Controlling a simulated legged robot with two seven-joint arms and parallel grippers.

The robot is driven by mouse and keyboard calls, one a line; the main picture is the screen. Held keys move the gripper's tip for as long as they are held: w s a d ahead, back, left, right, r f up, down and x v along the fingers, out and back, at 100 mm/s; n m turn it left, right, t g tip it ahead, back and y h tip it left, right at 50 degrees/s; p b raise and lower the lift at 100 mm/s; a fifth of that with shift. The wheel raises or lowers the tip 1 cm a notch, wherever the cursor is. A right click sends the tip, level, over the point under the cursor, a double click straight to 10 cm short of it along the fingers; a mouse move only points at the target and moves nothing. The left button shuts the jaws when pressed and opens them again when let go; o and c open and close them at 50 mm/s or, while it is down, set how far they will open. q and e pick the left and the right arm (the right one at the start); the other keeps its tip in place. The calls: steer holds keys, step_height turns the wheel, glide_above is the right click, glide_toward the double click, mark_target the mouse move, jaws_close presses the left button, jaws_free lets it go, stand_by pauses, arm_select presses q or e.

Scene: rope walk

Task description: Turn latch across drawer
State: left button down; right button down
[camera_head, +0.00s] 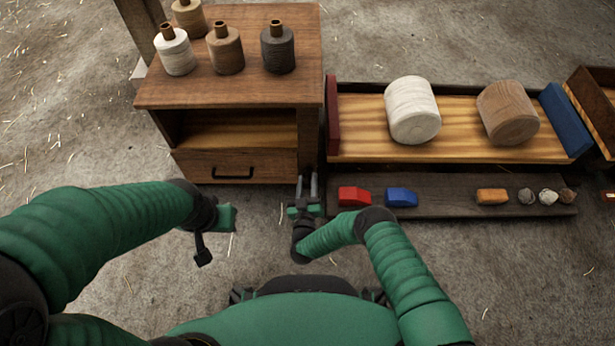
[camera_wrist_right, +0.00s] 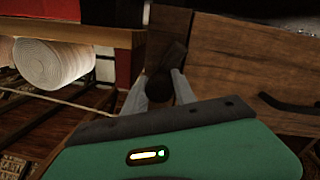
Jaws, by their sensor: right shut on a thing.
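The wooden drawer (camera_head: 272,165) sits closed, or nearly so, at the bottom of the cabinet, with a dark handle (camera_head: 232,172) on its front. In the right wrist view the drawer front (camera_wrist_right: 235,75) lies to the right, its handle (camera_wrist_right: 285,104) at the edge. My right gripper (camera_head: 307,184) is at the cabinet's lower right post. Its fingers are shut on a small dark latch (camera_wrist_right: 167,66), which looks tilted beside the drawer's edge; its full reach is partly hidden. My left gripper (camera_head: 222,218) hangs empty-looking in front of the drawer, its fingers not clear.
Several thread spools (camera_head: 226,50) stand on the cabinet top (camera_head: 300,90). To the right, a tray (camera_head: 455,150) holds a white roll (camera_head: 412,110) and a brown roll (camera_head: 507,112). A dark shelf (camera_head: 450,200) before it carries a red block (camera_head: 354,196), a blue block (camera_head: 401,197) and small pieces.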

steer(key=m+p, duration=0.1)
steer(key=m, duration=0.5)
steer(key=shift+p, duration=0.3)
steer(key=m, duration=0.3)
steer(key=shift+d+f+m+y, duration=0.1)
steer(key=shift+m+y, duration=0.2)
steer(key=shift+f+m+p, duration=0.1)
steer(key=shift+m+p, duration=0.2)
steer(key=shift+m, duration=1.1)
steer(key=shift+s, duration=0.1)
steer(key=c, duration=1.2)
jaws_free()
steer(key=shift+d, duration=0.1)
steer(key=shift+o, duration=0.8)
